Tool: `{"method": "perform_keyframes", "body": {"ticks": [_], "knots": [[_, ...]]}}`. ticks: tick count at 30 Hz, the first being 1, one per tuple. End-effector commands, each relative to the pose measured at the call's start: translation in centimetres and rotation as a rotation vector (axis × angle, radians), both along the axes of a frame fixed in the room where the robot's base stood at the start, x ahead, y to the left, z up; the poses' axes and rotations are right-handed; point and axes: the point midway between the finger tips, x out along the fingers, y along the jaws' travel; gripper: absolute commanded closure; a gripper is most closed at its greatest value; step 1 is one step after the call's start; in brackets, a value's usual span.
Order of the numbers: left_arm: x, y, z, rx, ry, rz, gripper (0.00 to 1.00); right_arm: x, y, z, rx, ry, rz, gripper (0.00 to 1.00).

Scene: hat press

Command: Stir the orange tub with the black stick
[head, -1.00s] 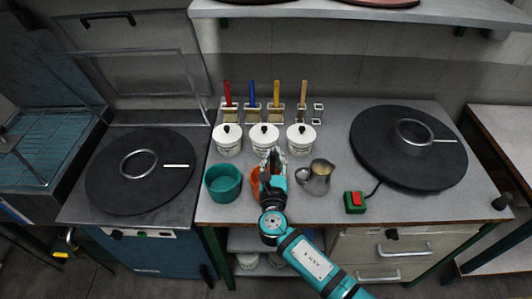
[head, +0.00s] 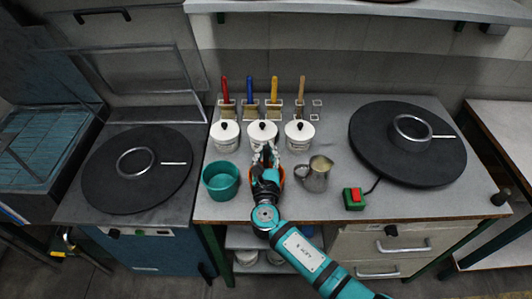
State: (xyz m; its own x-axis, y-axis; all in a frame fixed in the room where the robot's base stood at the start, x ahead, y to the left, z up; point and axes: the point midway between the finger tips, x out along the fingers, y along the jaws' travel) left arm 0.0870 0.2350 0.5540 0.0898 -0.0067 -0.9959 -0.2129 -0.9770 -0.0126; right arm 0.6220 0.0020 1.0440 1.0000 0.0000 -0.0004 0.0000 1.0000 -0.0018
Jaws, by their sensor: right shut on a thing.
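The orange tub (head: 281,182) stands near the front edge of the grey table, between the teal tub and the metal pitcher. My right gripper and wrist cover most of it, so only slivers of its rim and side show. My right gripper (head: 267,158) is over the tub's far side, just in front of the middle white pot. It is shut on a thin dark thing, the black stick (head: 265,149), which is mostly hidden by the fingers. I cannot tell whether the stick's lower end is inside the tub. My left gripper is not in view.
A teal tub (head: 221,180) is close on the left and a metal pitcher (head: 316,175) close on the right. White lidded pots (head: 262,134) and brushes stand behind. Black round plates (head: 408,145) flank the area. A red-green switch box (head: 353,198) is at right front.

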Motion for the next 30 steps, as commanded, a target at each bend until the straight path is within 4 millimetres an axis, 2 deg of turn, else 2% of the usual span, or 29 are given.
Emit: {"method": "perform_keyframes", "body": {"ticks": [7,27,30], "knots": [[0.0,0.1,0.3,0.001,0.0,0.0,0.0,0.0,0.0,0.3,0.0,0.0,0.0,1.0],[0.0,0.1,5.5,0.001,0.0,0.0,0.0,0.0,0.0,5.8,0.0,0.0,0.0,1.0],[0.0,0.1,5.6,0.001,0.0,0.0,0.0,0.0,0.0,6.3,0.002,-0.001,0.0,1.0]]}}
